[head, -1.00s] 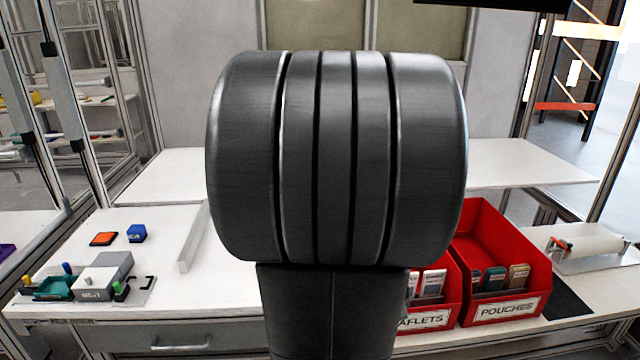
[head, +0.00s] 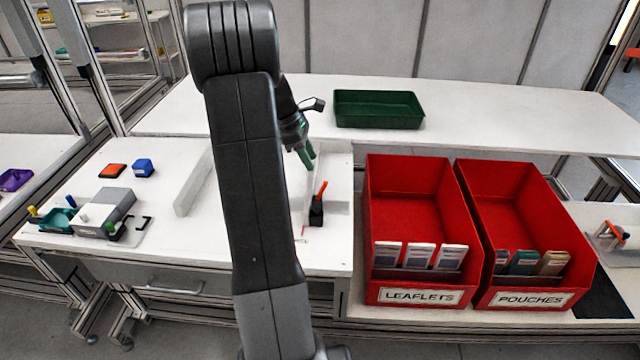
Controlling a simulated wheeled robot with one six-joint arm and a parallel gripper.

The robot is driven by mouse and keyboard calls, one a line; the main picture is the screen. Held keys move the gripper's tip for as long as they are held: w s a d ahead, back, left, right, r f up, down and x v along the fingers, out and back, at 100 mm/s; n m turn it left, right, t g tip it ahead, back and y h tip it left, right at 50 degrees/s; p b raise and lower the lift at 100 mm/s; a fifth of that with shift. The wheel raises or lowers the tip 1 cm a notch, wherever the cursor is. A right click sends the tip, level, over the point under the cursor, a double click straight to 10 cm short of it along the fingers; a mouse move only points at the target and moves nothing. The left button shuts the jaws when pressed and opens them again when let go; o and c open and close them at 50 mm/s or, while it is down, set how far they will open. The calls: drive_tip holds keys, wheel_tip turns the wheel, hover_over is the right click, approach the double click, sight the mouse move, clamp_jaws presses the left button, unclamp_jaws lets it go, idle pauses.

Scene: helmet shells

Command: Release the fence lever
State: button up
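A small black block with an upright, slightly tilted orange lever (head: 321,190) stands on the white table, just right of my arm. A thin upright strip, possibly the fence (head: 312,176), runs beside it, partly hidden by my arm. My gripper (head: 308,157) hangs from the arm above the table, behind and slightly left of the lever in the picture. Its green fingertips point down and look apart from the lever. The fingers are too small and overlapped to tell open from shut. I see nothing held in them.
A green tray (head: 378,109) sits on the back shelf. Red bins of leaflets (head: 412,220) and pouches (head: 525,225) stand to the right. A pale bar (head: 194,182), an orange pad (head: 112,171), a blue block (head: 143,168) and a grey device (head: 106,211) are on the left.

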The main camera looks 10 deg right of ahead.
sight(324, 186)
drive_tip(key=x, duration=1.1)
drive_tip(key=shift+f, duration=0.1)
clamp_jaws()
